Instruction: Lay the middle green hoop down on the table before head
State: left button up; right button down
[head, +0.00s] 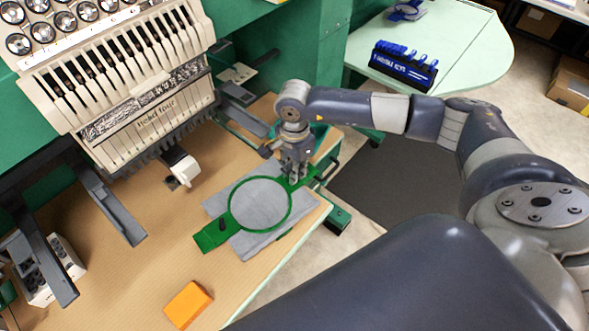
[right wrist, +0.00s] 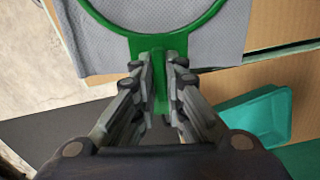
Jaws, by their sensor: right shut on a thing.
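The green hoop (head: 232,222) is a ring with grey cloth (head: 262,204) stretched in it and a flat green tab on each side. It lies flat at the right front edge of the wooden table (head: 150,275), before the machine head marked "Head four" (head: 150,115). I cannot tell whether it touches the table. My right gripper (head: 297,178) is shut on the hoop's right tab. In the right wrist view, the tab (right wrist: 157,50) runs between the fingers (right wrist: 160,85), with the ring and cloth beyond. My left gripper is out of view.
An orange block (head: 188,305) lies on the table's front part. Grey machine arms (head: 110,205) reach over the table at the left. A teal tray (right wrist: 255,115) sits beside the gripper. A pale green table (head: 460,55) with a blue key rack (head: 403,67) stands behind.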

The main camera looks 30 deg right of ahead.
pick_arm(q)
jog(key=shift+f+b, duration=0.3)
pick_arm(e)
jog(key=shift+f, duration=0.2)
jog(key=c, duration=1.6)
grip_release()
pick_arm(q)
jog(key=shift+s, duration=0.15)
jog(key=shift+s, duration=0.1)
pick_arm(e)
jog(key=shift+r, duration=0.15)
notch_tip(320, 180, up, 12)
jog(key=shift+f, duration=0.1)
